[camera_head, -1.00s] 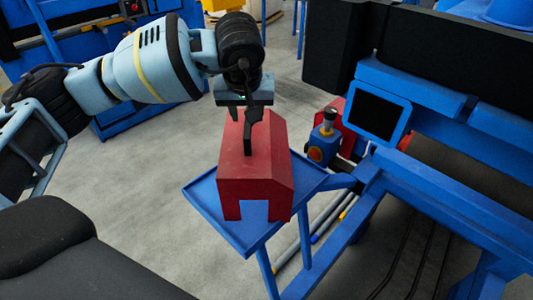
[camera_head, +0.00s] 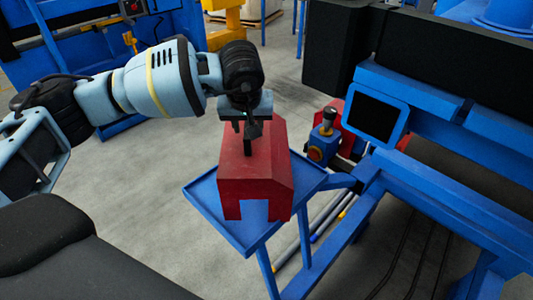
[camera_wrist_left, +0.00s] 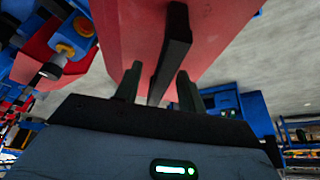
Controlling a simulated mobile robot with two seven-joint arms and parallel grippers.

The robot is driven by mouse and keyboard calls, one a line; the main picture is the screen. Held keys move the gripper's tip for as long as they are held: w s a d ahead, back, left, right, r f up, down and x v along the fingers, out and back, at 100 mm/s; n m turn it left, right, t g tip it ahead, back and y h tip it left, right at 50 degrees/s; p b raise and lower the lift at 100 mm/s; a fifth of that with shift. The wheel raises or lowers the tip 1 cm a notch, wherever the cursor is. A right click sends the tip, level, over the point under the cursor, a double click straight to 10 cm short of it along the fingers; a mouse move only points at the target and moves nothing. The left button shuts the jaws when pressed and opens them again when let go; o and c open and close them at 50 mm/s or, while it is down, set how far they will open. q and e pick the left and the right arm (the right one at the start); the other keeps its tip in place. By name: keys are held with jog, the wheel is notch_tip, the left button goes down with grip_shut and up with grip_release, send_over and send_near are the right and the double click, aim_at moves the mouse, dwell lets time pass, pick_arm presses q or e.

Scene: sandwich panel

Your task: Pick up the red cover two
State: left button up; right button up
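The red cover (camera_head: 260,182) sits on a blue tray shelf (camera_head: 213,212) in the middle of the head view. My left gripper (camera_head: 250,128) points down over the cover's top, close to the handle. In the left wrist view the red cover (camera_wrist_left: 130,30) fills the top, and the dark handle (camera_wrist_left: 171,55) runs between the two fingers of my left gripper (camera_wrist_left: 157,85). The fingers stand apart on either side of the handle, with gaps visible. My right gripper is not in view.
A blue control box with a knob (camera_head: 323,140) stands right of the cover, before another red part (camera_head: 345,145). A blue frame with a dark screen (camera_head: 375,117) and a black beam is at the right. Open grey floor (camera_head: 150,190) lies to the left.

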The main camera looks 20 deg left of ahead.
pick_arm(q)
jog(key=shift+f, duration=0.1)
dwell(0.3)
grip_shut()
dwell(1.1)
dwell(0.3)
